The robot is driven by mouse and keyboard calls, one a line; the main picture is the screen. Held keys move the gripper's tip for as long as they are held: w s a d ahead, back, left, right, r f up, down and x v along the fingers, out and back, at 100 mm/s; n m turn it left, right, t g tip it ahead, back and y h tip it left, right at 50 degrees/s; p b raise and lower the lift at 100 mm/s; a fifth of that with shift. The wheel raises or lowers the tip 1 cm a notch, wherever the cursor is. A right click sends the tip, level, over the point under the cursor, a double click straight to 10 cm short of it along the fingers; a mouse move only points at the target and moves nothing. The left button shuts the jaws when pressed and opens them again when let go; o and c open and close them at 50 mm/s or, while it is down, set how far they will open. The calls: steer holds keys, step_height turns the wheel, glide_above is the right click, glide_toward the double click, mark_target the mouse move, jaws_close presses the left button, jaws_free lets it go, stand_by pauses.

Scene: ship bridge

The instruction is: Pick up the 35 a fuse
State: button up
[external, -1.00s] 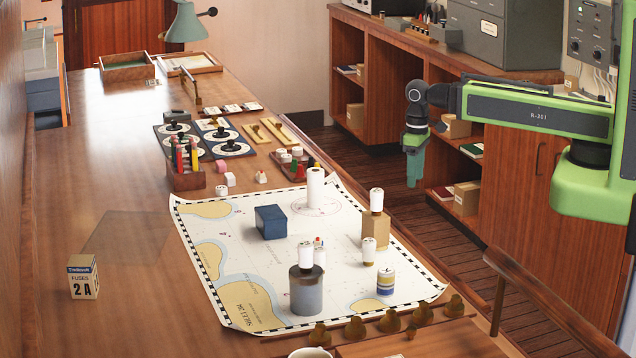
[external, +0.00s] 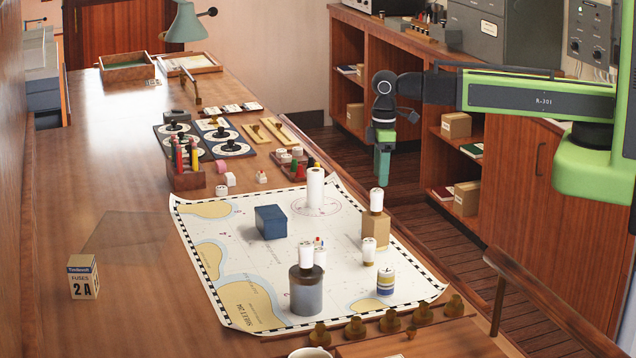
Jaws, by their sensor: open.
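Several white cylinders that look like fuses stand on the chart (external: 225,290); their ratings are too small to read, so I cannot tell which is the 35 A fuse. One fuse (external: 376,201) stands on a tan block (external: 375,231), and another (external: 306,256) on a grey cylinder (external: 306,292). A small fuse (external: 369,251) stands in front of the tan block, and one more (external: 319,258) is partly hidden behind the grey cylinder. A taller white cylinder (external: 315,190) stands at the chart's far side.
A blue box (external: 271,222) and a blue-and-yellow banded can (external: 386,282) stand on the chart. Brass weights (external: 355,328) line its near edge. A 2 A fuse carton (external: 83,277) sits at left. A wooden rail (external: 540,295) rises at right. The table's left side is mostly clear.

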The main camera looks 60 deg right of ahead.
steer(key=a+r+n+p, duration=0.3)
steer(key=a+r, duration=0.1)
steer(key=a, duration=0.6)
steer(key=a+r+n+p, duration=0.2)
steer(key=a+r+n, duration=0.2)
steer(key=a, duration=0.6)
step_height(320, 180, up, 4)
steer(key=n+p, duration=0.4)
steer(key=n, duration=0.2)
glide_above(369, 240)
step_height(369, 240, down, 18)
steer(key=b, duration=1.7)
steer(key=shift+b, duration=0.4)
steer(key=shift+r, duration=0.2)
jaws_close()
